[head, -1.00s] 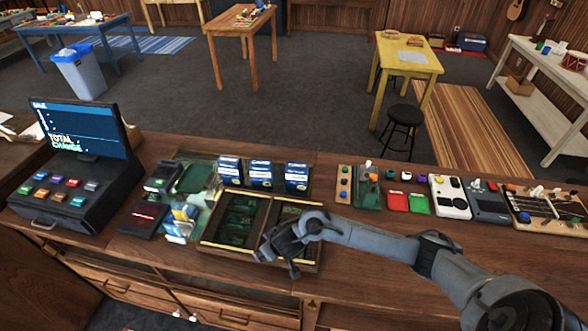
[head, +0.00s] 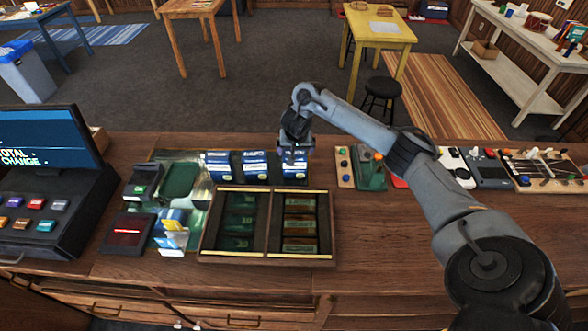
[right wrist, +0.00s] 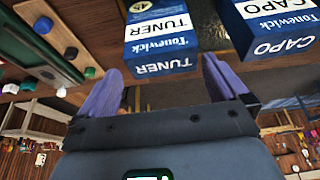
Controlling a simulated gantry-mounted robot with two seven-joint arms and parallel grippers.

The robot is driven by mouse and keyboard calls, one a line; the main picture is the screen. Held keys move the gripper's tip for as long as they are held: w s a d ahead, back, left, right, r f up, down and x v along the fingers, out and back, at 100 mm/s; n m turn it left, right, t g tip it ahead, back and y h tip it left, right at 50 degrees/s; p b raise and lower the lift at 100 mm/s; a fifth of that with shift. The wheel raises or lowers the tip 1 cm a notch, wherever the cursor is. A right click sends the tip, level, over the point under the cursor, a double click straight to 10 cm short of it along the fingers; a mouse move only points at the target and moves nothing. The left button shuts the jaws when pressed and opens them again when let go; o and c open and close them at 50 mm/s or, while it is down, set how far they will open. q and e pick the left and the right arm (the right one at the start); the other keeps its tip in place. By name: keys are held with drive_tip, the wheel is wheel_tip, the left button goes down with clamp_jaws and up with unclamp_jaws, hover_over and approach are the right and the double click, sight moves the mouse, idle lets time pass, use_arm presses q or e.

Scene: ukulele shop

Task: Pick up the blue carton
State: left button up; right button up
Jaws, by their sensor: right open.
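Blue-and-white cartons stand in a row at the back of the counter. The rightmost carton (head: 295,174) is partly hidden by my right gripper (head: 295,154). In the right wrist view this carton (right wrist: 160,36) is labelled "Tonewick TUNER". My right gripper (right wrist: 162,68) is open there, its purple fingertips on either side of the carton's near end. I cannot tell whether they touch it. A carton labelled "CAPO" (right wrist: 275,25) is close beside it. In the head view the middle carton (head: 255,165) and left carton (head: 220,166) stand to its left. My left gripper is not in view.
A divided wooden cash tray (head: 267,257) lies in front of the cartons. A card reader (head: 127,233) and register screen (head: 45,137) are at the left. A green pedal (head: 369,170) and other small gear stand close at the right. The front right counter is bare.

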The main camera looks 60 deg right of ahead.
sight(295, 155)
drive_tip(key=shift+w+d+f, duration=0.15)
drive_tip(key=shift+f, duration=0.35)
drive_tip(key=shift+d+f+b, duration=0.1)
drive_tip(key=shift+f+b, duration=0.4)
drive_tip(key=shift+b, duration=0.05)
drive_tip(key=x, duration=0.3)
drive_tip(key=shift+w+b, duration=0.1)
drive_tip(key=shift+b, duration=0.25)
drive_tip(key=shift+w+d+f, duration=0.2)
drive_tip(key=shift+f, duration=0.3)
drive_tip(key=shift+c, duration=0.2)
drive_tip(key=c, duration=0.7)
